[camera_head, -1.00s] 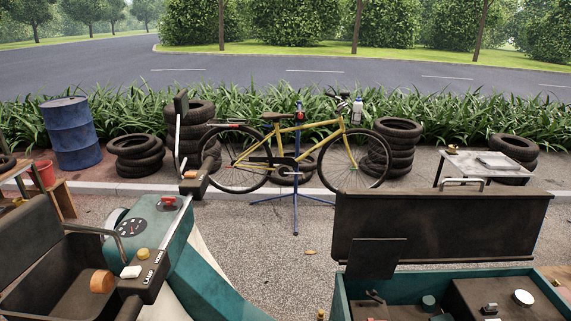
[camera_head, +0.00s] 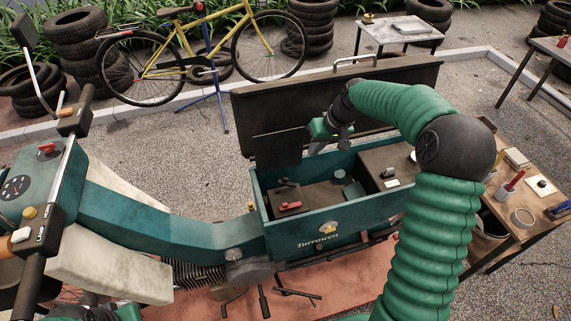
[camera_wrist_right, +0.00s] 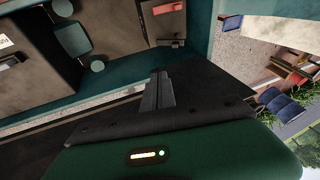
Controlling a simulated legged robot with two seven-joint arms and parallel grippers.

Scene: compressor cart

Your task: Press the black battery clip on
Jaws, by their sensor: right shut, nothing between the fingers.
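An open teal box (camera_head: 380,215) on the cart holds dark blocks. A small black piece with a pale part (camera_head: 391,183) lies on the right-hand block; it looks like the black clip, but I cannot be sure. It also seems to show at the left edge of the wrist view (camera_wrist_right: 11,60). A red clip (camera_head: 290,205) lies on the left-hand block. My right gripper (camera_head: 343,142) is over the box's far side, near the raised lid. Its fingers show shut and empty in the wrist view (camera_wrist_right: 157,92), apart from the blocks.
The raised dark lid (camera_head: 285,105) stands behind the box. A teal can (camera_head: 341,177) sits between the blocks. The cart's handlebar (camera_head: 65,160) is at left. A wooden workbench (camera_head: 515,228) with small items stands at right. A bicycle (camera_head: 195,60) is beyond.

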